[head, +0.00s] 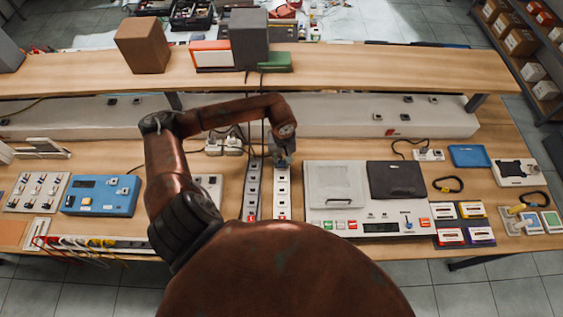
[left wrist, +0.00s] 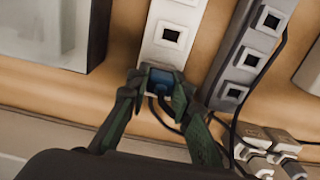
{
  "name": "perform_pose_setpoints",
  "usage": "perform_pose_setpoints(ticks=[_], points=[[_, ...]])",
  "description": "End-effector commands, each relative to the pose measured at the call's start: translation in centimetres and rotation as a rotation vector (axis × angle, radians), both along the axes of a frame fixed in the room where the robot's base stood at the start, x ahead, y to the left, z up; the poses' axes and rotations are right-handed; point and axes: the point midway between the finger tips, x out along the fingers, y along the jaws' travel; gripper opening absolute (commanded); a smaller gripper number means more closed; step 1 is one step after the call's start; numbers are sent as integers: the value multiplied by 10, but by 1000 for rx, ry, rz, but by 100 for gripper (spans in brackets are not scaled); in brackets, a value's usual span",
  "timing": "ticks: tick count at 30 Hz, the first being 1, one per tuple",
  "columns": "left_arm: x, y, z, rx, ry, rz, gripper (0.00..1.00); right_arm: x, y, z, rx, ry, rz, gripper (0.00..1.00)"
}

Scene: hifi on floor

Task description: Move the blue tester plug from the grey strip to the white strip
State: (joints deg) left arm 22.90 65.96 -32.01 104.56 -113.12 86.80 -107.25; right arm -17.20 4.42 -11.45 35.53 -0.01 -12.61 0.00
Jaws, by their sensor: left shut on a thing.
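The white strip (head: 282,195) lies on the bench beside the grey strip (head: 252,190), which is to its left in the head view. The left wrist view shows the white strip (left wrist: 174,32) and, to its right, the grey strip (left wrist: 245,62). My left gripper (head: 283,160) is over the far end of the white strip. In the left wrist view its fingers (left wrist: 160,88) are shut on the blue tester plug (left wrist: 164,79), at the end of that strip. I cannot tell whether the plug is seated. The head view hides it. My right gripper is not in view.
Plugs with cables (head: 224,145) are close by on the far-left side. A balance-like white device (head: 335,190) stands right of the strips, and a blue meter box (head: 101,195) stands left. A raised wooden shelf (head: 350,68) runs behind. A dark cable passes by the grey strip.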

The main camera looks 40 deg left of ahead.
Motion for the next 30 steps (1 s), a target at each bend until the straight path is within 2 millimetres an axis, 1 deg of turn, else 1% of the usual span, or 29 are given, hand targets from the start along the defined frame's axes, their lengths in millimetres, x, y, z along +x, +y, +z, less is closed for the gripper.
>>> perform_pose_setpoints(ticks=[6,7,15,25,28,30], points=[[0,0,0,0,0,0,0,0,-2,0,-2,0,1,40],[0,0,0,-1,1,0,22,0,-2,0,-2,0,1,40],[0,0,0,0,0,0,40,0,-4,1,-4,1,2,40],[0,0,3,1,-1,0,41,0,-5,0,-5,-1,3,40],[1,1,13,1,-2,-1,41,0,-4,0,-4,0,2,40],[1,0,24,1,-4,-2,41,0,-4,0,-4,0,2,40]])
